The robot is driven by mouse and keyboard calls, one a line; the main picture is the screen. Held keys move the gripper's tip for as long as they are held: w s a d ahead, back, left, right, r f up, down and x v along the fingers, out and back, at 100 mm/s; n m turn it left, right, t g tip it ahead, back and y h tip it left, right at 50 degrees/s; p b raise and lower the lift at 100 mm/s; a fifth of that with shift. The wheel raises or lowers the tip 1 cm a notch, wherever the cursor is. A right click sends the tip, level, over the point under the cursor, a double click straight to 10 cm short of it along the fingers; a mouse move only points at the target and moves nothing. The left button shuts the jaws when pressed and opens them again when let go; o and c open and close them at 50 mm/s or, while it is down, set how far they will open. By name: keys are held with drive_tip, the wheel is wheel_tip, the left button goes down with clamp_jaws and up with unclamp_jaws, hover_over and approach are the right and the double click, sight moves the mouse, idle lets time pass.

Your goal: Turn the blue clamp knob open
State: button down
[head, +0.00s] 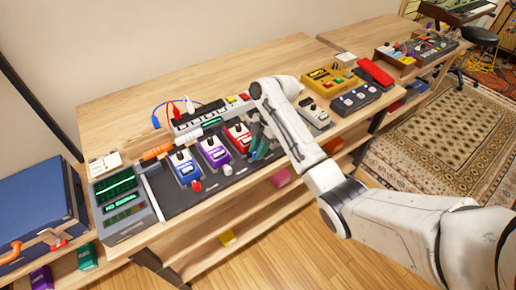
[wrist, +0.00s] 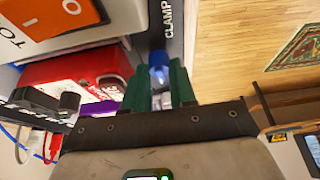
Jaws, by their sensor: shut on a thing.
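The blue clamp knob (wrist: 158,66) shows in the wrist view between the green fingertips of my gripper (wrist: 158,78). The fingers are shut on it, one on each side. Beside it is a dark strip (wrist: 168,28) with the word CLAMP in white letters. In the head view my gripper (head: 261,142) is down at the right part of the pedalboard, right of the red pedal (head: 238,135). The knob is hidden there behind my gripper and arm.
On the dark pedalboard (head: 178,204) stand a blue pedal (head: 184,166) and a purple pedal (head: 214,151). A grey meter box (head: 125,208) stands left. Cables (head: 165,108) lie behind.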

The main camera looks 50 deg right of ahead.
drive_tip(key=c, duration=1)
unclamp_jaws()
drive_tip(key=shift+o, duration=0.2)
drive_tip(key=m+t, duration=0.1)
drive_tip(key=m, duration=0.1)
drive_tip(key=m+h, duration=0.1)
drive_tip(key=m, duration=0.2)
drive_tip(key=shift+s+t+p, duration=0.2)
drive_tip(key=shift+t+p, duration=0.1)
drive_tip(key=shift+t, duration=0.1)
drive_tip(key=m, duration=0.2)
drive_tip(key=m+t+h+b, duration=0.1)
drive_tip(key=m, duration=0.2)
drive_tip(key=shift+a+f+h, duration=0.1)
drive_tip(key=shift+h, duration=0.2)
drive_tip(key=m+h+b, duration=0.1)
drive_tip(key=m+b, duration=0.2)
drive_tip(key=m, duration=0.1)
drive_tip(key=shift+s+f+t, duration=0.1)
drive_tip(key=shift+t, duration=0.2)
drive_tip(key=m+h+b, duration=0.1)
drive_tip(key=b, duration=0.2)
drive_tip(key=shift+a+m, duration=0.1)
drive_tip(key=shift+m, duration=0.3)
drive_tip(key=m+h+b, duration=0.1)
drive_tip(key=m+b, duration=0.1)
drive_tip(key=b, duration=0.2)
drive_tip(key=shift+a, duration=0.1)
